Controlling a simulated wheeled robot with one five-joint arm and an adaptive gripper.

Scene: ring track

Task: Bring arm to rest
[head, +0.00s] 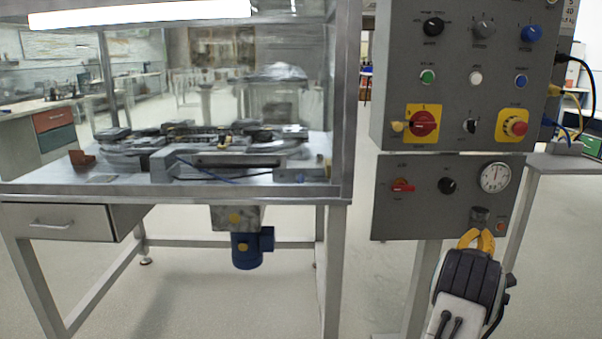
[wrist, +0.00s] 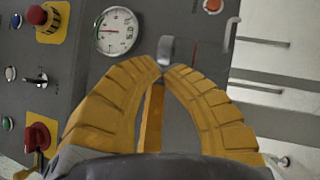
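My gripper (head: 477,236) has yellow ribbed fingers and is low at the right in the head view, in front of the lower grey control panel (head: 425,215). In the wrist view the fingertips of my gripper (wrist: 164,68) come together and look shut, with nothing clearly held between them. A grey knob-like part (wrist: 166,48) shows just beyond the tips. The same dark part (head: 481,215) sits just above the fingers in the head view. I cannot tell whether the tips touch it.
A round gauge (head: 495,177), a red switch (head: 403,186) and a black knob (head: 447,185) are on the lower panel. The upper panel (head: 455,75) carries buttons and a red emergency stop (head: 516,127). A glass-enclosed bench (head: 180,190) stands left; floor is clear between.

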